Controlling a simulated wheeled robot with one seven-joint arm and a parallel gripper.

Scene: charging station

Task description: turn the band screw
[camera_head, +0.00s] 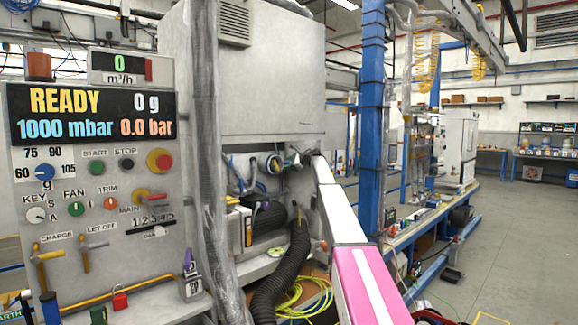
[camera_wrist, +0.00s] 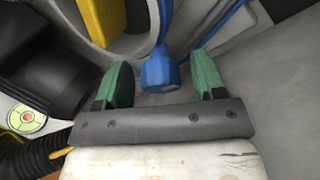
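A blue knob-like head (camera_wrist: 160,72) with flat sides, which looks like the band screw, shows in the wrist view. It lies between the two green fingers of my gripper (camera_wrist: 161,80), with a gap on each side. The gripper is open and holds nothing. In the camera_head view my white and pink arm reaches into the recess of the grey machine (camera_head: 255,90). The screw cannot be made out clearly in that view.
A black ribbed hose (camera_head: 292,265) and a yellow part (camera_wrist: 103,20) are close to my gripper's left. A control panel (camera_head: 95,180) with knobs and levers stands at left. A blue post (camera_head: 371,120) stands right of my arm. Open floor (camera_head: 520,245) lies farther right.

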